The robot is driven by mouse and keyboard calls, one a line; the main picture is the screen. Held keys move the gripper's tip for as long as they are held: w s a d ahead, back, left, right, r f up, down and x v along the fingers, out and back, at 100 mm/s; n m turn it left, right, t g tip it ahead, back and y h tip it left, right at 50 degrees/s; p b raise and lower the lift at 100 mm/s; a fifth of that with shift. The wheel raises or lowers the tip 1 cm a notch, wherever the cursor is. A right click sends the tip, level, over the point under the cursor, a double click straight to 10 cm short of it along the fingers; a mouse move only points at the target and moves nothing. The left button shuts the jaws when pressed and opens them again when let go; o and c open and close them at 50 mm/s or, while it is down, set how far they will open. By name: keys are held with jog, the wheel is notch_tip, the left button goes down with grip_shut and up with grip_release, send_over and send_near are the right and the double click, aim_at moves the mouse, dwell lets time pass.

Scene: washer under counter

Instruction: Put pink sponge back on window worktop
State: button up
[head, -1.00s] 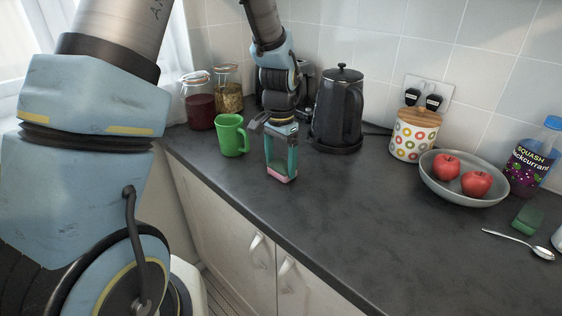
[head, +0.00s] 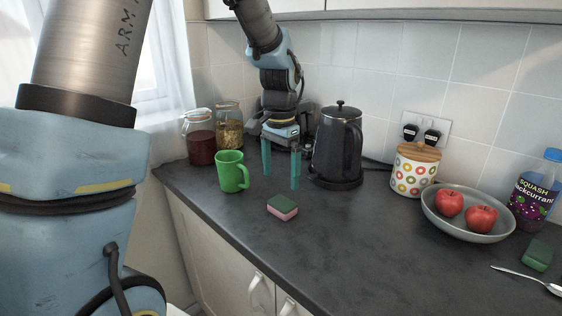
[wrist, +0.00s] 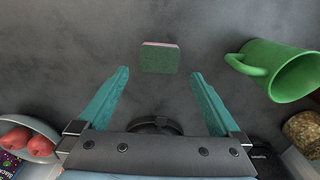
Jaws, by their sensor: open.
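The pink sponge (head: 283,208) has a dark green scouring top. It lies flat on the dark grey worktop (head: 330,255), in front of the kettle and to the right of the green mug. My gripper (head: 281,180) is open and empty above the worktop, behind the sponge and apart from it. In the wrist view the sponge (wrist: 160,57) lies beyond the two teal fingertips of my gripper (wrist: 160,78), roughly midway between them.
A green mug (head: 231,172) stands left of the sponge, with jars (head: 201,138) behind it. A black kettle (head: 338,147) is close right of my gripper. A canister (head: 414,171), apple bowl (head: 470,226), another green sponge (head: 538,254) and bottle are further right. The front middle is clear.

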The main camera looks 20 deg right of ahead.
notch_tip(320, 180, up, 4)
jog(key=s+a+f+n, duration=0.1)
jog(key=a+f+n, duration=0.1)
jog(key=a, duration=0.6)
jog(key=s+a+f+n+t, duration=0.1)
jog(key=s+a+f+n, duration=0.1)
jog(key=a+n, duration=0.3)
jog(key=s+a+f+n, duration=0.1)
jog(key=a+n, duration=0.3)
jog(key=a, duration=0.9)
jog(key=shift+s+f+t, duration=0.3)
jog(key=shift+s+f, duration=0.05)
jog(key=shift+f, duration=0.2)
